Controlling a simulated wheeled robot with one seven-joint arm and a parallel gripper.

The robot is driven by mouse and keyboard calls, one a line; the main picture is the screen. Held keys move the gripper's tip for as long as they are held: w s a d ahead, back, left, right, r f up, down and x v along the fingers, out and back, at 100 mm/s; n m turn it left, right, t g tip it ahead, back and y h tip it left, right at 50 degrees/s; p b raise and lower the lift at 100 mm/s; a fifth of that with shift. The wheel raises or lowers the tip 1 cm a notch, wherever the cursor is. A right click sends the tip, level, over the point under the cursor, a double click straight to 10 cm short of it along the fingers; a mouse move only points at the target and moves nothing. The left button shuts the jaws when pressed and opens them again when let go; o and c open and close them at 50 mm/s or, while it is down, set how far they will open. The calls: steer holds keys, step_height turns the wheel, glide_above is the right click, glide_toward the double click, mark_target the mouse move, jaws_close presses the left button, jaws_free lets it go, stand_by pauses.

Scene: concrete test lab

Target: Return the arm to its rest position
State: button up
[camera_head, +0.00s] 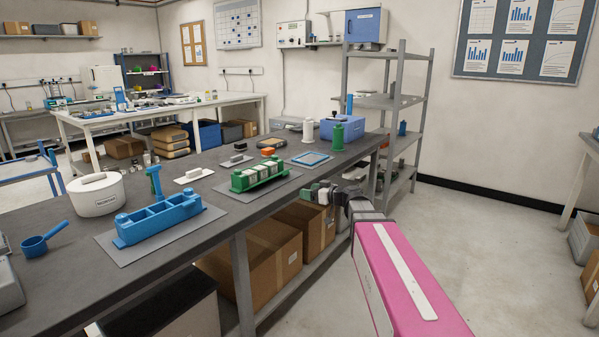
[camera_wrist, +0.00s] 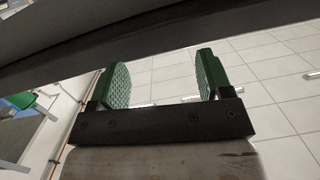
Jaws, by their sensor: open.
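My gripper (camera_head: 318,193) is at the far end of my arm, past the front edge of the dark workbench (camera_head: 225,213) in the head view. In the wrist view my gripper (camera_wrist: 164,80) shows two green ridged pads standing well apart. Nothing is between them, so it is open and empty. My pink and white arm link runs from the lower right of the head view toward the gripper. White tiled panels fill much of the wrist view behind the pads.
On the bench are a blue holder (camera_head: 158,220), a white round pot (camera_head: 96,194), a blue scoop (camera_head: 43,240) and a green rack (camera_head: 258,173). Cardboard boxes (camera_head: 268,254) sit below. A grey shelf unit (camera_head: 391,102) stands behind.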

steer(key=s+d+f+m+g+h, duration=0.35)
steer(key=s+f, duration=0.45)
steer(key=f, duration=0.3)
steer(key=s+d+f+m+g+h, duration=0.25)
steer(key=s+f+g+h, duration=0.2)
steer(key=s+f, duration=0.5)
steer(key=s+d+f+m+g+h, duration=0.1)
steer(key=s+d+f+m+h, duration=0.2)
steer(key=s+d+f+h, duration=0.2)
steer(key=shift+s+d+f+m+g, duration=0.25)
steer(key=shift+d+f+m+g, duration=0.15)
steer(key=shift+d, duration=0.25)
